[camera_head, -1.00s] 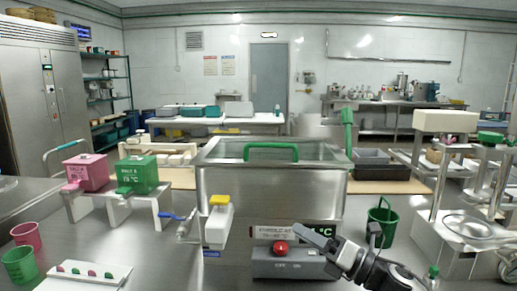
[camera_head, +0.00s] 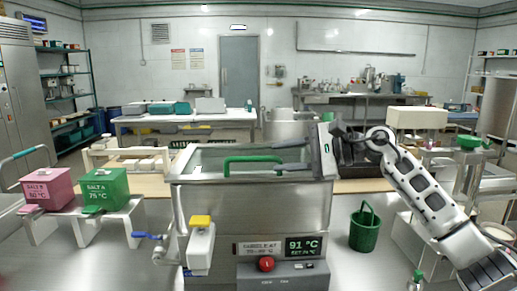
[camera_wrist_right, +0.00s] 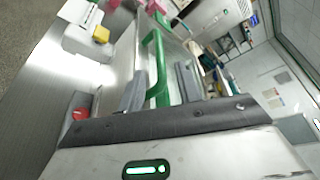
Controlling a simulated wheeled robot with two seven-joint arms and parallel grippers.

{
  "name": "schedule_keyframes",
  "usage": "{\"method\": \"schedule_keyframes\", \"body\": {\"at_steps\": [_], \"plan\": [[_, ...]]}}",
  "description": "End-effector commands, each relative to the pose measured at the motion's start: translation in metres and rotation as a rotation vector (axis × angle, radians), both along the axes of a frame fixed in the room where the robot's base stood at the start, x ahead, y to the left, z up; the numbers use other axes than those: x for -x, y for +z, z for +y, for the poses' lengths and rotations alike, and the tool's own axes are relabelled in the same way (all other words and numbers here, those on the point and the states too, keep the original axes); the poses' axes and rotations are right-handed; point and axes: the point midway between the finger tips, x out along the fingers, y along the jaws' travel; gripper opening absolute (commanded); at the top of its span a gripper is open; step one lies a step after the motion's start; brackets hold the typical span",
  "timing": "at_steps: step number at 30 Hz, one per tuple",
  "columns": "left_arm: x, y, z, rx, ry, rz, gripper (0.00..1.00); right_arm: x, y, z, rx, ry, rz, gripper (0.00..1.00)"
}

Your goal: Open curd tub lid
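The curd tub (camera_head: 250,208) is a steel tank in the middle of the head view. Its lid (camera_head: 208,160) is down and carries a green bar handle (camera_head: 250,159); the handle also shows in the right wrist view (camera_wrist_right: 156,65). My right gripper (camera_head: 275,156) is open above the lid, coming in from the right, with its fingers at the handle's right end. In the right wrist view the handle appears between the two spread fingers (camera_wrist_right: 163,72). I cannot tell whether they touch it. My left gripper is not in view.
A control box with a red button (camera_head: 266,264) and a 91 °C display (camera_head: 303,246) is at the tub's front. A pink box (camera_head: 48,189) and a green box (camera_head: 105,190) stand on a rack at left. A green bucket (camera_head: 364,231) stands at right.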

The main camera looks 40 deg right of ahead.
Motion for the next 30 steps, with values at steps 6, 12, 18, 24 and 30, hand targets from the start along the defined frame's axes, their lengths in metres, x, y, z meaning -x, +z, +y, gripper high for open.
{"method": "schedule_keyframes", "body": {"at_steps": [6,12,18,24,30], "plan": [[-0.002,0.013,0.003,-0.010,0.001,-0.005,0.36,-0.030,-0.004,0.027,-0.004,0.002,-0.001,0.34],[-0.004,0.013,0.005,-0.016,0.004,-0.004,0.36,-0.044,-0.012,0.038,-0.002,0.001,0.001,0.34],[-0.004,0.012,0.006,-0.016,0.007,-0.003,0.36,-0.047,-0.014,0.040,0.000,0.000,0.001,0.34],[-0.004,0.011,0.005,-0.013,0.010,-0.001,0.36,-0.046,-0.014,0.040,-0.001,0.000,0.002,0.18],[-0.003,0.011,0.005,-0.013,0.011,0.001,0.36,-0.046,-0.014,0.040,-0.002,0.001,0.002,0.00]]}}
